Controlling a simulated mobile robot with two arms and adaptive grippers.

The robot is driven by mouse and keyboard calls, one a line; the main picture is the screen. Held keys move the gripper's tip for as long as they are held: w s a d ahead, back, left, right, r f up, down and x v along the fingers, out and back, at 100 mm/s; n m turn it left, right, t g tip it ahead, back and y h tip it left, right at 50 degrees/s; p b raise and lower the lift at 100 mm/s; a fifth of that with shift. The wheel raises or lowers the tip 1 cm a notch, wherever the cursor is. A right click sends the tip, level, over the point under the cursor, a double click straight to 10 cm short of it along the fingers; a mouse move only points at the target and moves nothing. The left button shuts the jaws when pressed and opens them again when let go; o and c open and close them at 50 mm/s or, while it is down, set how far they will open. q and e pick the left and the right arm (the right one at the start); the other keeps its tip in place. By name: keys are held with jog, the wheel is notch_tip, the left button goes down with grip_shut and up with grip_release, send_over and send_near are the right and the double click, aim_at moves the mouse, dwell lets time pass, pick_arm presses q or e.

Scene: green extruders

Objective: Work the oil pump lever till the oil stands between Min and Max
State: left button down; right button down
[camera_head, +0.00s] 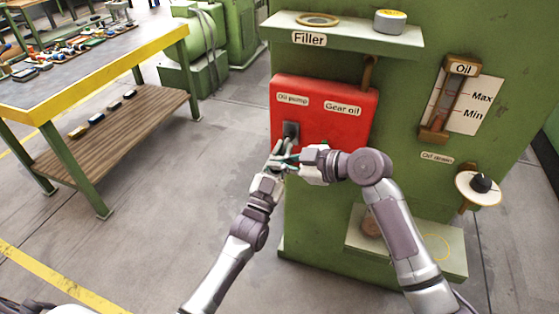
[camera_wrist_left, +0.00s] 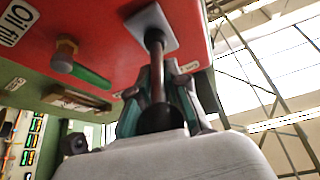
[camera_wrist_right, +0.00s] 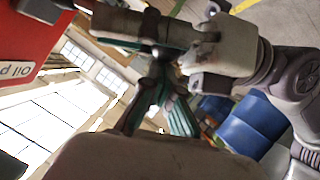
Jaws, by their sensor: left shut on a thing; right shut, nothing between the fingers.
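The red oil pump box (camera_head: 340,128) is on the front of the green machine. Its lever, a dark rod (camera_wrist_left: 157,70) with a black knob (camera_wrist_left: 160,119), comes out of a pale plate in the left wrist view. My left gripper (camera_head: 281,152) is shut on the lever near the knob. My right gripper (camera_head: 291,158) is shut and empty, close beside the left one; whether they touch is unclear. The right wrist view shows its fingers (camera_wrist_right: 162,72) together just below the left gripper. The oil gauge (camera_head: 450,98) stands beside Max and Min marks; its oil level is too small to read.
The oil drain (camera_head: 480,185) is at the right, with a low tray (camera_head: 440,262) below. A workbench (camera_head: 90,60) stands at the left. The floor between is clear.

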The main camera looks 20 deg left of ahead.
pick_arm(q)
jog(key=c, duration=1.3)
grip_release()
jog(key=shift+d+f, duration=0.1)
jog(key=shift+f, duration=0.45)
jog(key=shift+o, duration=0.6)
jog(key=shift+r, duration=0.25)
pick_arm(e)
jog(key=shift+w+d+f, duration=0.15)
jog(key=shift+f, duration=0.25)
